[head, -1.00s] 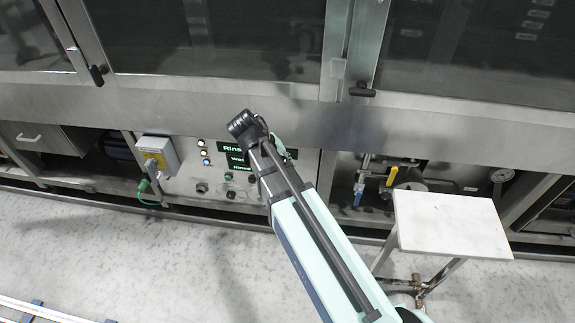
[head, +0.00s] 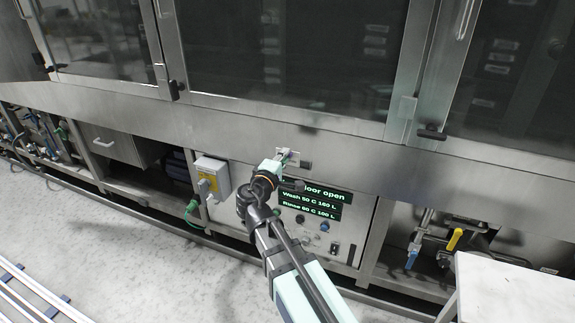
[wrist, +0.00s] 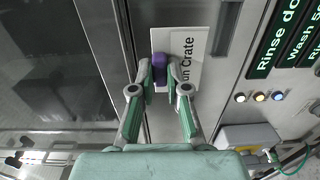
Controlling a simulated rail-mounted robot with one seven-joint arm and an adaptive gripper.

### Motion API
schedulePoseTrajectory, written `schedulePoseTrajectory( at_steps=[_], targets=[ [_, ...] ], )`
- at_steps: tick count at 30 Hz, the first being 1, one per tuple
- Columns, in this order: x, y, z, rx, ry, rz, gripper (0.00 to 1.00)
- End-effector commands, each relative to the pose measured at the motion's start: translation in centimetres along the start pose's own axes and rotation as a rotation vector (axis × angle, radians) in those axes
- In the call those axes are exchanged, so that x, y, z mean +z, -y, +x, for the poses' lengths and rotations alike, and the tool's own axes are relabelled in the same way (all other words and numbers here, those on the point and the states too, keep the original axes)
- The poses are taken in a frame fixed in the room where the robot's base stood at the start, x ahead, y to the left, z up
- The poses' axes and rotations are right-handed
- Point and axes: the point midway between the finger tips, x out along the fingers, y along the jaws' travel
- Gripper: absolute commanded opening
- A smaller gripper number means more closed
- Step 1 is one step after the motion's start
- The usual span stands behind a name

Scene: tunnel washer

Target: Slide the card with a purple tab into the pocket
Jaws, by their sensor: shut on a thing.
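My gripper (wrist: 161,76) is shut on the purple tab. The card is close to the steel front of the washer; I cannot tell whether it touches it. In the head view the card (head: 290,155) shows small beyond my gripper (head: 283,157), above the control display. A narrow dark rectangle (wrist: 228,28) lies just right of the card in the wrist view; I cannot tell whether it is part of the pocket.
Glazed doors (head: 285,60) are above. A yellow-handled valve (head: 454,239) and a white-topped stand (head: 510,290) are at right.

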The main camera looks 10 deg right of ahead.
Motion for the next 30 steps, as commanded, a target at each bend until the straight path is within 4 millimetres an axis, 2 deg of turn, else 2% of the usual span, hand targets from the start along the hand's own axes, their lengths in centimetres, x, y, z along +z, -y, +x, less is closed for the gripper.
schedulePoseTrajectory(
  at_steps=[11,30],
  targets=[
    [0.0,0.2,0.6,0.02,0.003,0.002,0.0],
    [0.0,0.7,2.9,0.019,0.004,0.002,0.0]
  ],
)
